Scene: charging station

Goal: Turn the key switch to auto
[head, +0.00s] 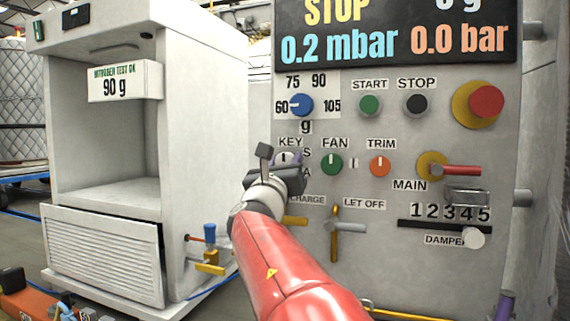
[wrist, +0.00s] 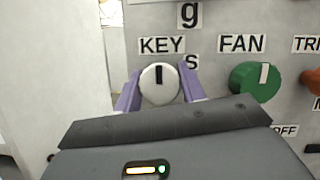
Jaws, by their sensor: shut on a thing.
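The key switch is a round white knob with a dark pointer mark under the KEY label. An S label (wrist: 191,62) is at the knob's upper right. In the head view an A label (head: 307,172) shows below the S; it is hidden in the wrist view.
The green FAN knob (head: 331,163) is close on the right, then the orange TRIM knob (head: 380,165). The blue selector knob (head: 301,104) is above. Yellow CHARGE and LET OFF handles (head: 335,228) are below. A white cabinet (head: 200,150) stands left of the panel.

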